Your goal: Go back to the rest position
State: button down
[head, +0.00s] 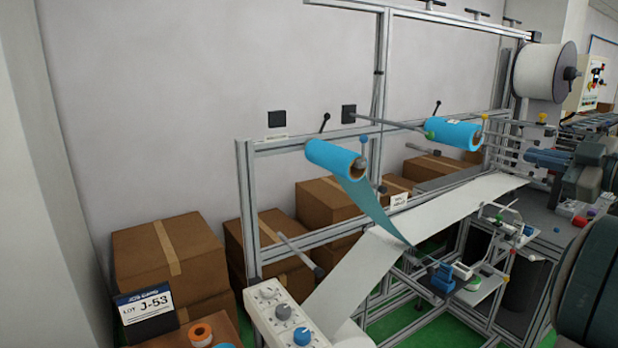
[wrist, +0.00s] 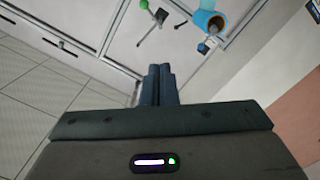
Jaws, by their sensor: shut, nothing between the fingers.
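My gripper (wrist: 160,70) shows in the wrist view with its two dark fingers side by side, touching and empty. Nothing is held between them. A blue roll (wrist: 207,18) is beyond the fingertips, up and to the right, apart from them. In the head view, dark rounded parts of my arm stand at the right edge; I cannot make out the fingertips there.
The mask line's metal frame (head: 380,70) carries a blue roll (head: 335,158) feeding a teal strip, another blue roll (head: 453,133) and a white spool (head: 543,72). A control box (head: 283,315) stands in front. Cardboard boxes (head: 165,255) line the wall at left.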

jog(key=w+a+r+m+t+h, duration=0.3)
jog(key=w+r+m+t+h, duration=0.15)
jog(key=m+h, duration=0.35)
jog(key=s+a+f+m+g+h+b, duration=0.1)
jog(key=s+a+f+m+g, duration=0.1)
jog(key=s+a+f+g, duration=0.5)
jog(key=s+a+f+m+g+h, duration=0.1)
jog(key=s+a+f+m, duration=0.3)
jog(key=f, duration=0.8)
jog(key=s+a+f+m+g+h+b, duration=0.1)
jog(key=s+a+f+g, duration=0.25)
jog(key=a+f, duration=0.45)
jog(key=s+a+f+n+g+y, duration=0.1)
jog(key=s+a+f+g+y, duration=0.1)
jog(key=s+a+f+g, duration=0.2)
jog(key=s+a+f, duration=0.3)
jog(key=s+f, duration=0.1)
jog(key=s, duration=0.2)
jog(key=shift+s+f+n+g, duration=0.2)
jog(key=shift+f+n+g, duration=0.1)
